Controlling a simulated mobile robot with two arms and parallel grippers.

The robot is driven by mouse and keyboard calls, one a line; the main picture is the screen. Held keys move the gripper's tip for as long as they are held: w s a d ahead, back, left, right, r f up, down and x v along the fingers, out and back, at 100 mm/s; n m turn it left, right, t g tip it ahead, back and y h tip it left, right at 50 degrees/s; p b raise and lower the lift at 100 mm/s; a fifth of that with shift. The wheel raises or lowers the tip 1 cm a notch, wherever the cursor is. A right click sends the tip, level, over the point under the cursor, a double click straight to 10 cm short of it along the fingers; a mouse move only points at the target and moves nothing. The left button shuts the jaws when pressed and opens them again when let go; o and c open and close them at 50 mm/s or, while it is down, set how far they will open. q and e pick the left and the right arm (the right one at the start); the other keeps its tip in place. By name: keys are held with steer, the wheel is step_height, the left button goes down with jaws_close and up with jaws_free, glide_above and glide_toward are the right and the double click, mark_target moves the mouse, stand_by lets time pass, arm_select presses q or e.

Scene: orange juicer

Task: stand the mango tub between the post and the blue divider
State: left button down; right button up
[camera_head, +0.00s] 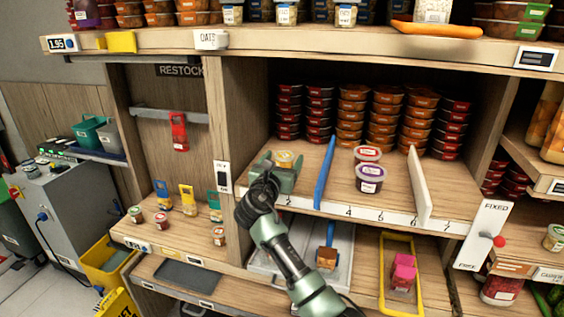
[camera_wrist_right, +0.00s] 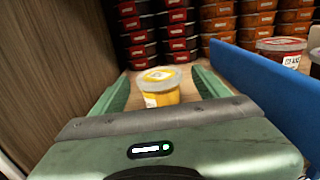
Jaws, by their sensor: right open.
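The mango tub (camera_head: 284,157) is a small clear-lidded tub with yellow contents. It stands upright on the shelf between the wooden post (camera_head: 232,105) on the left and the blue divider (camera_head: 324,172) on the right. My right gripper (camera_head: 280,163) is open, with its green fingers on either side of the tub. The right wrist view shows the yellow tub (camera_wrist_right: 160,90) between the fingers, with gaps visible on both sides. The blue divider (camera_wrist_right: 262,78) runs just right of the right finger. My left gripper is not in view.
Stacked red and orange tubs (camera_head: 354,112) fill the back of the shelf. A white divider (camera_head: 419,188) stands farther right. Bare shelf lies between the mango tub and the stacks.

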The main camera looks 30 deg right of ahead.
steer(key=b+v, duration=0.3)
steer(key=v, duration=0.9)
